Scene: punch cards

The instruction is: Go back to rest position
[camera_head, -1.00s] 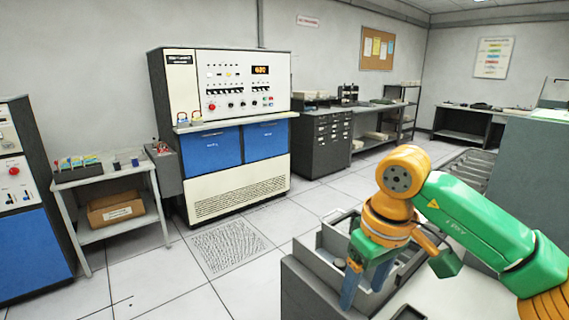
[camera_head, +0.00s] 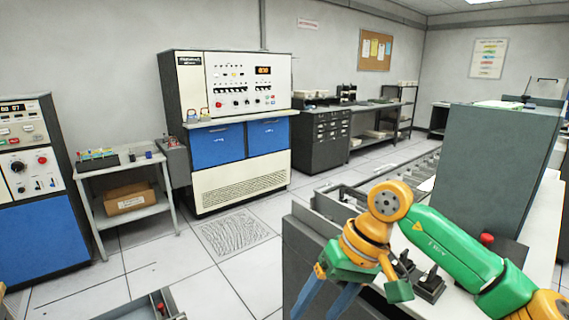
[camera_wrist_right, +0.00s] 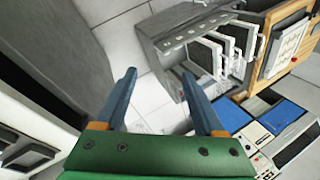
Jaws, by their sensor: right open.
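My right arm, green and orange, comes in from the right of the head view. My right gripper (camera_head: 326,298) has blue fingers that stand apart and point down at the bottom edge, with nothing visible between them. The gripper in the right wrist view (camera_wrist_right: 161,95) is also open and empty, over pale floor tiles. My left gripper is not in view.
A grey bench (camera_head: 297,245) with black fixtures (camera_head: 430,284) stands beside my right arm, and a tall grey cabinet (camera_head: 495,155) rises behind it. A white-and-blue control console (camera_head: 240,180) stands further back. A grey tray (camera_head: 150,308) shows at bottom left. Tiled floor between is clear.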

